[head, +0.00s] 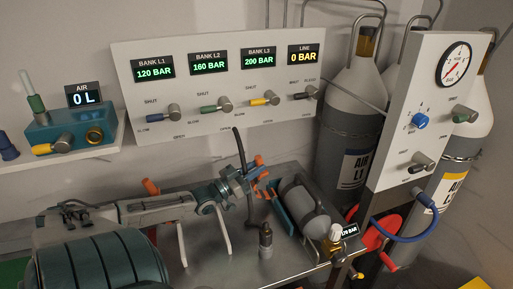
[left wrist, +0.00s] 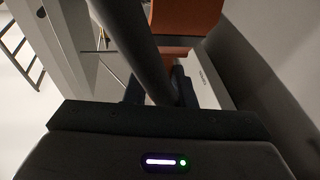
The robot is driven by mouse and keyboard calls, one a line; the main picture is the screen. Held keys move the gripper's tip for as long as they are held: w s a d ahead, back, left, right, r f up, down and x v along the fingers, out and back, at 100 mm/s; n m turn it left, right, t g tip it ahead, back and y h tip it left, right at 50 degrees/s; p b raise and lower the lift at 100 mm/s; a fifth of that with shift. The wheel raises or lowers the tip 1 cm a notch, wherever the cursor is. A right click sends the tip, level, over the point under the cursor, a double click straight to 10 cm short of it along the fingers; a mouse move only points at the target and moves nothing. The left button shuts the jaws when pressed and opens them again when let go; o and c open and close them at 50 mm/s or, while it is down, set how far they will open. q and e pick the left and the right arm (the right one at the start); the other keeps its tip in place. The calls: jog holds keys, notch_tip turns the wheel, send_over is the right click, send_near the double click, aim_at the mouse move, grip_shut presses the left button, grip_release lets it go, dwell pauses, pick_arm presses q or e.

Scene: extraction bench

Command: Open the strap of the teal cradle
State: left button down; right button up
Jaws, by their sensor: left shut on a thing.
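The teal cradle (head: 279,212) lies on the metal bench and holds a grey cylinder (head: 307,212). My left gripper (head: 254,177) reaches in from the left to the cradle's far left end. It is shut on what looks like the strap, a dark curved band (head: 239,152) rising beside the fingers; the band also shows in the left wrist view (left wrist: 143,45). Orange parts (head: 260,160) show beside the fingertips, and an orange block (left wrist: 186,18) shows beyond them in the left wrist view. The exact grip is partly hidden. My right gripper is not in view.
A small dark fitting (head: 266,240) stands on the bench (head: 225,268) before the cradle. A brass valve (head: 331,246) and a pressure display (head: 349,232) are at the cylinder's near end. A valve panel (head: 215,85) stands behind. A gauge panel (head: 412,110) and tall gas cylinders (head: 345,125) are right.

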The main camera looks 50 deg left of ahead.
pick_arm(q)
jog(key=shift+s+f, duration=0.1)
jog(key=shift+f, duration=0.1)
jog(key=c, duration=1.3)
grip_release()
jog(key=shift+o, duration=0.3)
jog(key=shift+s+r, duration=0.1)
jog(key=s+a+p, duration=0.2)
jog(key=s+p, duration=0.2)
jog(key=s, duration=0.9)
jog(key=shift+a+f+p, duration=0.2)
jog(key=shift+a+p, duration=0.1)
jog(key=shift+p, duration=0.1)
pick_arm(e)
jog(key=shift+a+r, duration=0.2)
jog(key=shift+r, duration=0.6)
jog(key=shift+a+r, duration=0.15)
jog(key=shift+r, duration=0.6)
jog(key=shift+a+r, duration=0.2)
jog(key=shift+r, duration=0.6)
pick_arm(q)
jog(key=shift+r, duration=0.1)
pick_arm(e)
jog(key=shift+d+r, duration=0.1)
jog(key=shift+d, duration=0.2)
